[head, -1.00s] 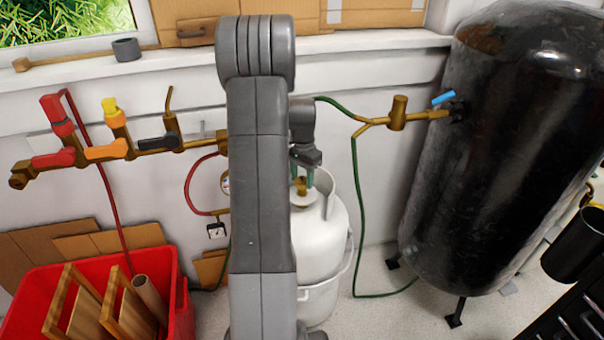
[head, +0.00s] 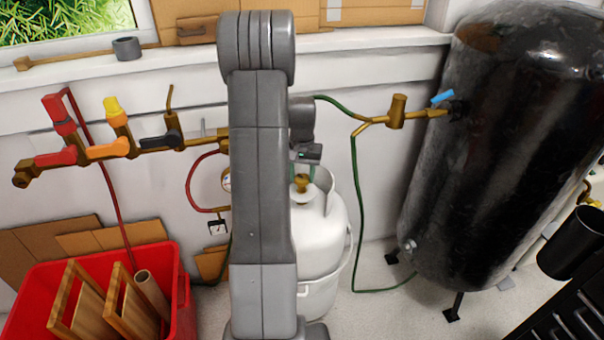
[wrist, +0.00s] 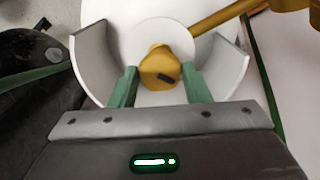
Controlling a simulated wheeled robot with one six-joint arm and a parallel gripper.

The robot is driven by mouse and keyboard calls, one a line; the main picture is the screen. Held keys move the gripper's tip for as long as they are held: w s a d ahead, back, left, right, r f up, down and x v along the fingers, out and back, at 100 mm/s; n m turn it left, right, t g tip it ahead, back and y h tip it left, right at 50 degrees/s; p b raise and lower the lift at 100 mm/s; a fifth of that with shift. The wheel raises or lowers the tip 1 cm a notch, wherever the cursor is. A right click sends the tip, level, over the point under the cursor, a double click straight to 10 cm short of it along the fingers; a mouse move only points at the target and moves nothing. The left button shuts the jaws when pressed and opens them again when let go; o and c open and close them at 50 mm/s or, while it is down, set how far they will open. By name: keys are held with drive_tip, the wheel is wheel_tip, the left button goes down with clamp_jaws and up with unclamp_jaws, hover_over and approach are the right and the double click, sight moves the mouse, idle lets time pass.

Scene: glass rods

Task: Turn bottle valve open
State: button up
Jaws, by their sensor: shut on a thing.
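The white gas bottle (head: 318,238) stands on the floor in the head view, partly hidden behind my arm. Its brass valve (head: 301,184) sits on top, inside a white collar that also shows in the wrist view (wrist: 92,62). In the wrist view, the valve's brass knob (wrist: 158,62) has a small dark mark and lies between the two green fingers of my gripper (wrist: 160,85). The fingers are shut on the knob, one on each side. In the head view, my gripper (head: 303,172) is above the bottle and its fingertips are hard to make out.
A brass pipe with coloured valve handles (head: 95,152) runs along the wall at left. A red crate (head: 183,300) with wooden pieces stands below it. A large black tank (head: 490,150) stands at right, with a green hose (head: 356,220) hanging beside the bottle.

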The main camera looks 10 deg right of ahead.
sight(302, 177)
drive_tip(key=o, duration=1)
drive_tip(key=shift+r, duration=0.1)
wheel_tip(302, 177, up, 14)
drive_tip(key=p, duration=0.1)
drive_tip(key=shift+f, duration=0.3)
wheel_tip(302, 177, down, 14)
drive_tip(key=shift+r+b, duration=0.2)
drive_tip(key=shift+b, duration=0.35)
